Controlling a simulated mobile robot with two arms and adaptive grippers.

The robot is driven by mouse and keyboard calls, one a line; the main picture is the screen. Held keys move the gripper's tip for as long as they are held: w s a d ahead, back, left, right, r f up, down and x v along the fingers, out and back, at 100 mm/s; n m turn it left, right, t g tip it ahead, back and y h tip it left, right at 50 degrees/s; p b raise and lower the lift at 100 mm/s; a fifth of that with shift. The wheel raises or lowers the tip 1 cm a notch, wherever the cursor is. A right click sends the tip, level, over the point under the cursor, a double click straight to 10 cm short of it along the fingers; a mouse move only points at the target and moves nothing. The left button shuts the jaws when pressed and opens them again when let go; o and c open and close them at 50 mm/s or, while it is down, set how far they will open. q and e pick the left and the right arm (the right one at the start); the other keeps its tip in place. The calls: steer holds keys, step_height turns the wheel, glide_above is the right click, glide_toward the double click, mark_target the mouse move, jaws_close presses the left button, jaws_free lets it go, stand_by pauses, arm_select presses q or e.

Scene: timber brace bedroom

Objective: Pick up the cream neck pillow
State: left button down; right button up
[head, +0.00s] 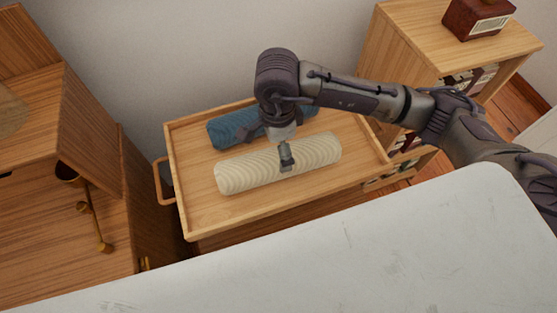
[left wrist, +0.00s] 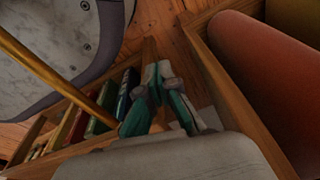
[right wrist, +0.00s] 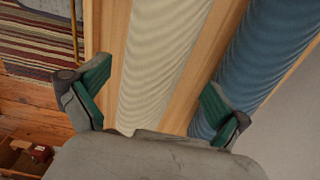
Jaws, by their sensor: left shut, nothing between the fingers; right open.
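The cream neck pillow (head: 240,174) is a long ribbed roll lying in a wooden tray top (head: 205,214) in the head view. My right gripper (head: 287,163) points down over the pillow's middle and hides part of it. In the right wrist view, the open fingers (right wrist: 152,98) are spread on either side of the cream pillow (right wrist: 165,50), with nothing held. Whether they touch it, I cannot tell. My left gripper (left wrist: 158,76) shows only in the left wrist view, shut and empty, away from the pillow.
A blue roll (head: 230,127) lies behind the cream pillow in the same tray. A wooden cabinet (head: 60,200) stands at left, a shelf unit (head: 410,50) at right. A white surface (head: 350,260) fills the front. Books (left wrist: 100,115) and an orange roll (left wrist: 265,75) show near my left gripper.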

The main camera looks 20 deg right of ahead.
steer(key=f, duration=0.5)
steer(key=shift+s+f, duration=0.25)
steer(key=shift+f, duration=0.05)
steer(key=c, duration=1.1)
